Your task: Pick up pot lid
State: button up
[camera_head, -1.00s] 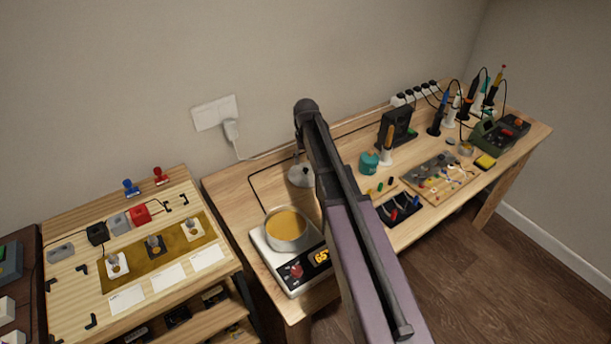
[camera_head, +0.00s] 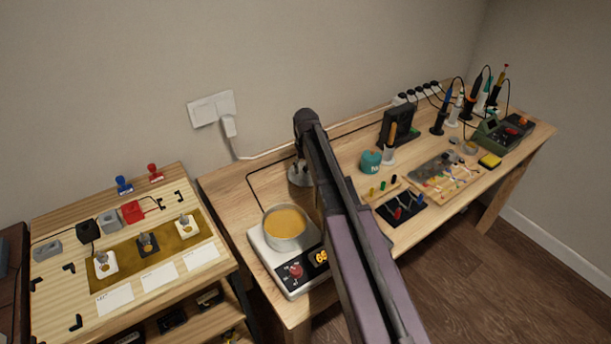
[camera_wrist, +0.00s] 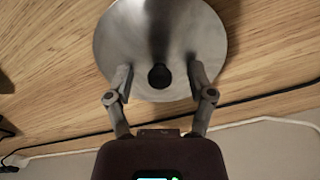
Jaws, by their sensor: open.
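The pot lid (camera_wrist: 195,35) is a round, shiny metal disc with a dark knob (camera_wrist: 159,76) at its middle. In the wrist view it lies on the wooden bench top. My gripper (camera_wrist: 160,80) is open, with its two fingers on either side of the knob and apart from it. In the head view the lid (camera_head: 299,176) shows only in part behind my arm, and the fingers are mostly hidden. The pot (camera_head: 285,236) holds a yellow-amber content and stands uncovered on a hot plate (camera_head: 284,274) with a lit display.
A black cable (camera_head: 252,190) runs along the bench near the lid. A teal round container (camera_head: 370,161), a black stand (camera_head: 397,126) and a parts board (camera_head: 446,175) stand to the right. A lower table (camera_head: 60,228) with small parts is at left.

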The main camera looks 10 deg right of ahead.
dwell(0.4)
grip_shut()
jog(key=shift+r, duration=0.2)
notch_tip(320, 180, up, 10)
jog(key=p, duration=1)
jog(key=shift+f, duration=0.2)
jog(key=shift+r, duration=0.1)
dwell(0.6)
notch_tip(320, 180, up, 19)
jog(key=p, duration=1.9)
jog(key=shift+s+d, duration=0.1)
